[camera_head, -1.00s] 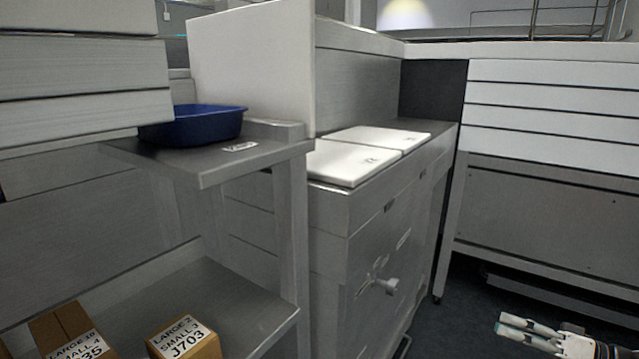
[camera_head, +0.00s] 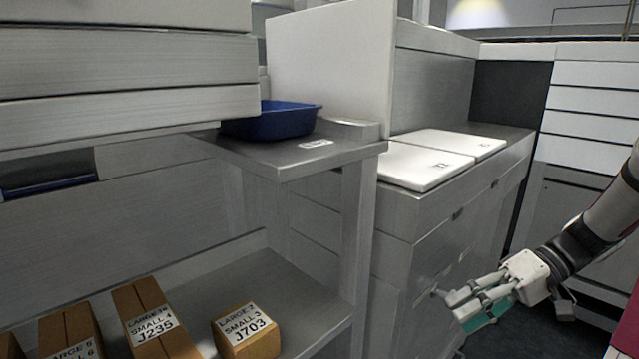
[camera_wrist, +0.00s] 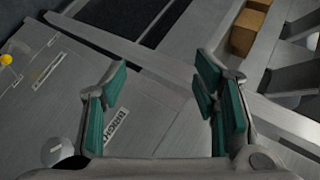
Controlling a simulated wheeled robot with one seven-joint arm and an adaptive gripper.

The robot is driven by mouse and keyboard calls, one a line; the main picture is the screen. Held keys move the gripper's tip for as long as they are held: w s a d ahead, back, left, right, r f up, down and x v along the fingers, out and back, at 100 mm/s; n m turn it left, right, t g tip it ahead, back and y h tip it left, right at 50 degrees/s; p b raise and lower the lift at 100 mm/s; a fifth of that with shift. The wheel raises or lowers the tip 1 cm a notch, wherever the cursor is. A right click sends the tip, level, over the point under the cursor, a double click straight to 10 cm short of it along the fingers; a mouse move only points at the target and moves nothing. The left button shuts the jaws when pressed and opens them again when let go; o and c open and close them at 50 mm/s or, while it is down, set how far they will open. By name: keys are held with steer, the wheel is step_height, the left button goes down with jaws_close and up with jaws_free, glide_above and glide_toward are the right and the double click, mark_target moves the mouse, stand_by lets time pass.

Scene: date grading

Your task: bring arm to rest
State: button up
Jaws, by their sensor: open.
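My gripper (camera_head: 478,304) is at the lower right of the head view, at the end of my arm, in front of the grey cabinet (camera_head: 420,240). In the wrist view my gripper (camera_wrist: 165,95) shows its green-padded fingers spread apart, with nothing between them. The cabinet front with a label (camera_wrist: 116,126) lies beyond the fingers. The fingers look apart from the cabinet, though in the head view they overlap its knob.
A blue tray (camera_head: 275,122) sits on the upper grey shelf (camera_head: 290,158). Labelled cardboard boxes, one marked J703 (camera_head: 246,331), stand on the lower shelf (camera_head: 300,300). White lids (camera_head: 425,168) cover the cabinet top. Dark floor shows at the lower right.

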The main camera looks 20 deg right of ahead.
steer(key=s+a+r+n+g+h, duration=0.1)
steer(key=s+a+r+g+h, duration=0.15)
steer(key=a, duration=0.45)
steer(key=s+a+r+g+h, duration=0.1)
steer(key=a+r+g+h, duration=0.2)
steer(key=a, duration=0.4)
steer(key=s+a+r+t+h, duration=0.3)
steer(key=s+a+h, duration=0.35)
steer(key=s, duration=0.65)
step_height(320, 180, up, 28)
steer(key=t+y+p, duration=0.1)
steer(key=t+p, duration=0.2)
steer(key=p, duration=2.3)
steer(key=shift+w+a+f, duration=0.2)
steer(key=shift+a+f, duration=0.05)
steer(key=shift+a, duration=0.15)
steer(key=shift+t, duration=0.25)
